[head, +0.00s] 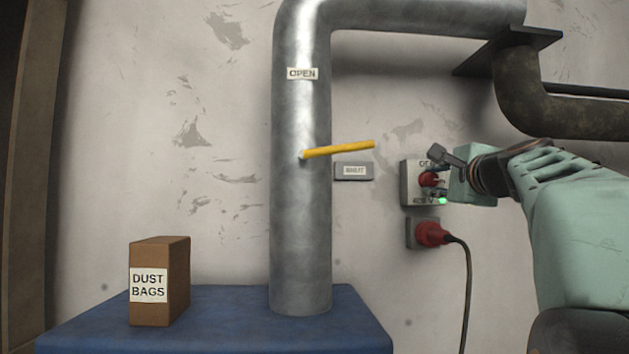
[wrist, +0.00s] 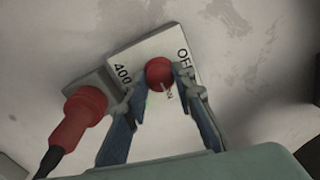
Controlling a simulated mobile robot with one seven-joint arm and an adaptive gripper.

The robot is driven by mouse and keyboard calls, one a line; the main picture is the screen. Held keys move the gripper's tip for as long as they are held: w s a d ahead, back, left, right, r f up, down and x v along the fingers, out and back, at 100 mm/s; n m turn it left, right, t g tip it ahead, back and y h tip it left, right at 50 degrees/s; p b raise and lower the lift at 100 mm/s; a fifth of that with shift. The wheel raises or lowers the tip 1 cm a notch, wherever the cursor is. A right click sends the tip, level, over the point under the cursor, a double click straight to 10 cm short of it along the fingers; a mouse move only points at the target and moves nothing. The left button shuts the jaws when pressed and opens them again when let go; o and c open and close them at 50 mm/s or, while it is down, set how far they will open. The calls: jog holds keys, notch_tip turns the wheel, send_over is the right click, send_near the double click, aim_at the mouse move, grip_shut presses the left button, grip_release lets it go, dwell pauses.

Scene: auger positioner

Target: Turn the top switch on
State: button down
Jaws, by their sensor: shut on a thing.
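The top switch is a light grey box (head: 410,184) on the wall with a round red knob (head: 427,179). A small green light shows at its lower right. In the wrist view the knob (wrist: 158,70) lies between the two fingers of my gripper (wrist: 160,80), which is shut on it. The box face (wrist: 151,47) carries lettering that looks like "OFF" and "400". Other lettering by the knob is partly hidden by a finger. In the head view my gripper (head: 436,174) covers the right part of the box.
Below the box is a socket with a red plug (head: 432,234) and hanging black cable; the plug also shows in the wrist view (wrist: 78,115). Left are a metal pipe (head: 301,230) with a yellow lever (head: 340,149), a grey labelled plate (head: 342,172), and a dust bags box (head: 160,275) on a blue surface.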

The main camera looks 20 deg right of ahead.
dwell(0.3)
jog(key=c, duration=1.6)
grip_release()
